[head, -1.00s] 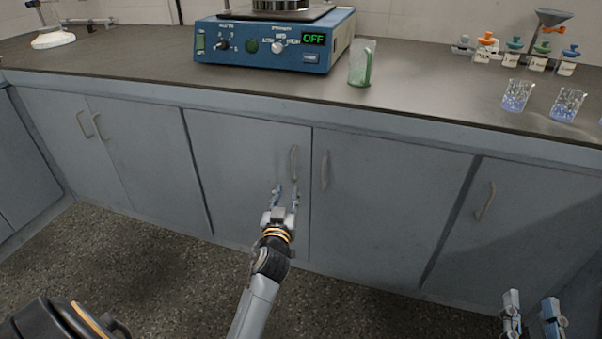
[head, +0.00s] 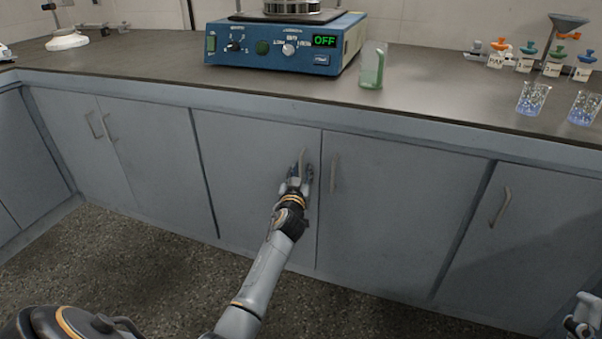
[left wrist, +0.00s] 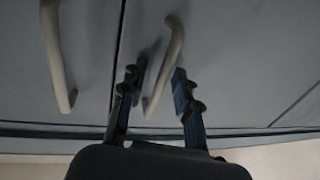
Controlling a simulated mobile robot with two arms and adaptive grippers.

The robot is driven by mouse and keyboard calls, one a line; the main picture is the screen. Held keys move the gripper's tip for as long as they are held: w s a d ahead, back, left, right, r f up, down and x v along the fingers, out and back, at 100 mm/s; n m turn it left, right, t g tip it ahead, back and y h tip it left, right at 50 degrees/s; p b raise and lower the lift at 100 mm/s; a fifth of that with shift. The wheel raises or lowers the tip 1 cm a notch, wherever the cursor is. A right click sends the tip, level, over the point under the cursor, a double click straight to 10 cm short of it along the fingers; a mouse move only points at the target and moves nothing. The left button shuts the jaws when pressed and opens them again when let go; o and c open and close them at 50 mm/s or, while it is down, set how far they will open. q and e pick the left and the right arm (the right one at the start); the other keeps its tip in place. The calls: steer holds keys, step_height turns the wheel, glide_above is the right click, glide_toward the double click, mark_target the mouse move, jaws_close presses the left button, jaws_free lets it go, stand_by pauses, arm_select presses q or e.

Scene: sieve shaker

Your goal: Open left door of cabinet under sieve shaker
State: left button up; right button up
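The left door (head: 250,180) of the cabinet under the sieve shaker (head: 285,45) is closed, flush with its neighbour. Its handle (head: 302,158) is a vertical bar near the door's right edge. My left gripper (head: 299,178) is at this handle and partly hides its lower end. In the left wrist view the gripper (left wrist: 158,88) is open, with the handle (left wrist: 168,62) between its fingers; I cannot tell whether they touch it. The right door (head: 395,210) is closed; its handle (head: 333,175) also shows in the left wrist view (left wrist: 55,55). My right gripper (head: 583,318) is cut off at the lower right.
More closed doors stand to both sides. The speckled floor (head: 130,265) before the cabinet is clear.

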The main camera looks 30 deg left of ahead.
arm_select(q)
steer(key=shift+c, duration=0.4)
jaws_close()
